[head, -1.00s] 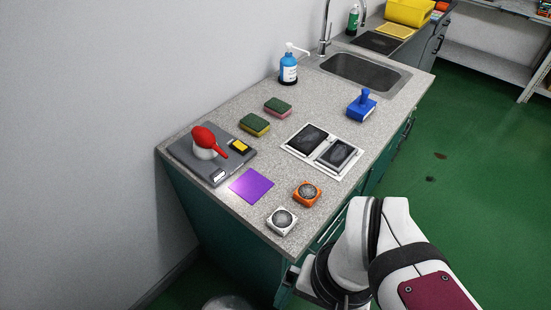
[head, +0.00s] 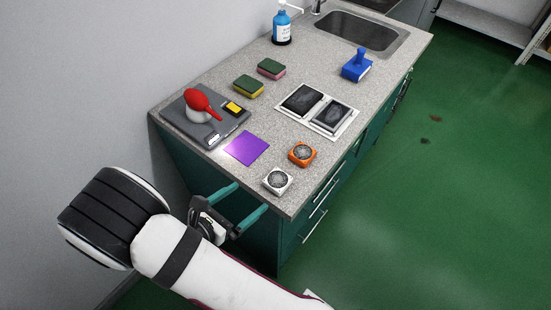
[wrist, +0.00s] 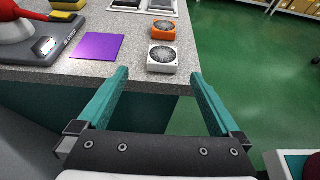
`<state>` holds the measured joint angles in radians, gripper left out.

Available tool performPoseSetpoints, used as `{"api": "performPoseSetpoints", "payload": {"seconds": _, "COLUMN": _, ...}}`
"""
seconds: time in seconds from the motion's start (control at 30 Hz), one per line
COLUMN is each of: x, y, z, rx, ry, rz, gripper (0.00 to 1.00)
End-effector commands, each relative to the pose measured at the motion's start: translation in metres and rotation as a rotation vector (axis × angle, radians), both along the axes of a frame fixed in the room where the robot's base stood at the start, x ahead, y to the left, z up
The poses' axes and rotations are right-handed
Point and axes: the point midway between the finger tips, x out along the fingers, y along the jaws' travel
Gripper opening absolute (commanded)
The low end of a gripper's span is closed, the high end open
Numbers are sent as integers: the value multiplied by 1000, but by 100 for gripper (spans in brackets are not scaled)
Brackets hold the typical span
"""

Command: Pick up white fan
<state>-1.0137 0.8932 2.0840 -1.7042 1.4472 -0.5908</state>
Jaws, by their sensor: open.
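The white fan (head: 278,181) is a small square block with a round dark grille. It lies on the counter near its front corner, beside the orange fan (head: 302,154). In the wrist view the white fan (wrist: 162,59) sits ahead of the fingers, just right of the middle, with the orange fan (wrist: 163,30) behind it. My gripper (head: 238,202) has teal fingers and is open and empty. It is in front of the counter's near edge, apart from the white fan and to its left in the head view. In the wrist view the two fingers (wrist: 158,85) are wide apart.
A purple square (head: 247,148) lies left of the fans. A grey scale (head: 181,112) with a red-topped object is at the left end. Two dark panels in a white frame (head: 352,123) lie behind the orange fan. Sponges (head: 248,88), a blue tool (head: 357,66), a blue bottle (head: 282,25) and a sink (head: 350,32) are farther back.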

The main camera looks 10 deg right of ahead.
Motion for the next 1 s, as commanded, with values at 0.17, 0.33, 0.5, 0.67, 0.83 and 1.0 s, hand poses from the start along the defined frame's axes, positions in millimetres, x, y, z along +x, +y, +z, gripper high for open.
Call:
{"api": "performPoseSetpoints", "payload": {"seconds": 0.17, "x": 33, "y": -38, "z": -21, "rx": 0, "ry": 3, "rz": -11, "gripper": 100}}
{"api": "performPoseSetpoints", "payload": {"seconds": 0.33, "x": 50, "y": -53, "z": -30, "rx": 3, "ry": 0, "rz": -8, "gripper": 100}}
{"api": "performPoseSetpoints", "payload": {"seconds": 0.5, "x": 63, "y": -72, "z": -44, "rx": 1, "ry": 2, "rz": -12, "gripper": 100}}
{"api": "performPoseSetpoints", "payload": {"seconds": 0.67, "x": 79, "y": -89, "z": -55, "rx": 4, "ry": 0, "rz": -12, "gripper": 100}}
{"api": "performPoseSetpoints", "payload": {"seconds": 0.83, "x": 82, "y": -90, "z": -57, "rx": 4, "ry": 0, "rz": -8, "gripper": 100}}
{"api": "performPoseSetpoints", "payload": {"seconds": 1.0, "x": 82, "y": -90, "z": -56, "rx": 4, "ry": -2, "rz": -8, "gripper": 82}}
